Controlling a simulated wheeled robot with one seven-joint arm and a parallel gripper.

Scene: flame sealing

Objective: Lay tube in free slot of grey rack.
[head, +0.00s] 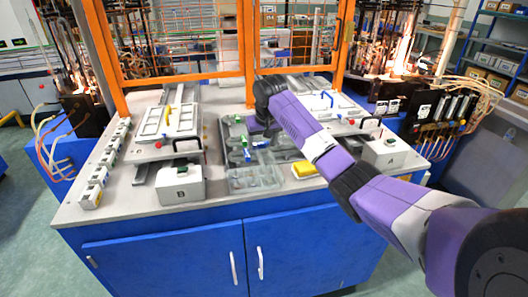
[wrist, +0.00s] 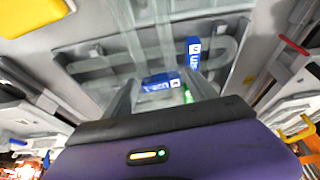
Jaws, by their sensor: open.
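The grey rack (head: 252,178) lies in the middle of the bench. Its grey frame (wrist: 85,48) with rounded slots also shows in the wrist view. Clear tubes, hard to make out, lie on it, with blue labelled pieces (wrist: 160,82) and a green piece (wrist: 187,95). A blue piece (head: 262,145) and a green piece (head: 239,119) also show in the head view. My gripper (wrist: 162,95) is open above the rack, its fingers on either side of a blue piece. I see no tube held. In the head view my wrist hides part of the rack.
A yellow block (head: 305,169) lies right of the rack. Box B (head: 180,185) stands at the front left and box A (head: 386,152) at the right. Panels with handles (head: 168,122) lie on both sides. An orange frame (head: 250,50) rises behind.

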